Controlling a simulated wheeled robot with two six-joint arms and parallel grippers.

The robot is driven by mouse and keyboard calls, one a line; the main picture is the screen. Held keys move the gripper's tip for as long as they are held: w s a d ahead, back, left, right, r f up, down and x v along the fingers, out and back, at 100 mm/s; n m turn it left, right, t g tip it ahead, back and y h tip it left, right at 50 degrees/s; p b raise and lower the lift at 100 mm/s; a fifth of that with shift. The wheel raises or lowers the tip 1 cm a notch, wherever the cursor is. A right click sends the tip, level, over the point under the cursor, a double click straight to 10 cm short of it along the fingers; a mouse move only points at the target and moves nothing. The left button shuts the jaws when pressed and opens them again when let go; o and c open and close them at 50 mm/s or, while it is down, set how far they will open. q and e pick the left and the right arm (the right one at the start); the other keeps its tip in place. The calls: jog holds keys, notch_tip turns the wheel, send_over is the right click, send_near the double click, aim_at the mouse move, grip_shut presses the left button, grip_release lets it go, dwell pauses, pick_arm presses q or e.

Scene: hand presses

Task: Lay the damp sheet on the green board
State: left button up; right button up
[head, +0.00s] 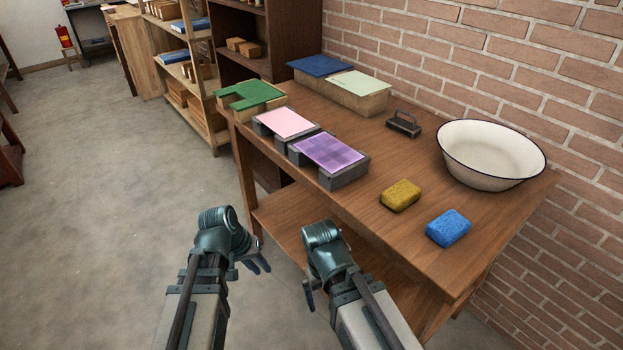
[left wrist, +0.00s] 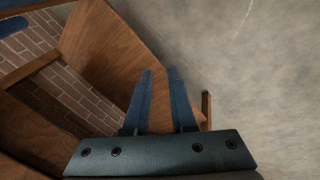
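A green board (head: 262,94) with cut-out edges lies on a wooden block at the table's far left corner. A pink sheet (head: 285,122) and a purple, patchy sheet (head: 328,152) lie flat on grey supports nearer me. A pale green sheet or plate (head: 359,84) lies on a wooden box at the back. I cannot tell for sure which sheet is damp. My left gripper (head: 258,264) is off the table's front left side, low, with its blue fingers apart and empty in the left wrist view (left wrist: 160,72). My right gripper (head: 310,295) is in front of the table, its fingers mostly hidden.
A blue board (head: 320,66) tops another box at the back. A dark handled tool (head: 403,124), a white basin (head: 490,154), a yellow sponge (head: 400,195) and a blue sponge (head: 448,228) stand on the wooden table (head: 385,160). A brick wall (head: 480,60) bounds its back.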

pick_arm(q)
jog(key=w+d+r+n+t+h, duration=0.1)
jog(key=w+d+r+t+h, duration=0.15)
jog(key=w+d+h, duration=0.25)
jog(key=n+t+h, duration=0.6)
jog(key=t, duration=0.1)
send_near(328, 151)
jog(key=shift+g+x, duration=0.25)
jog(key=shift+x, duration=1.6)
pick_arm(e)
jog(key=shift+f, duration=0.65)
pick_arm(q)
jog(key=shift+w+a+f, duration=0.1)
jog(key=shift+w, duration=0.05)
jog(key=shift+c, duration=0.4)
grip_shut()
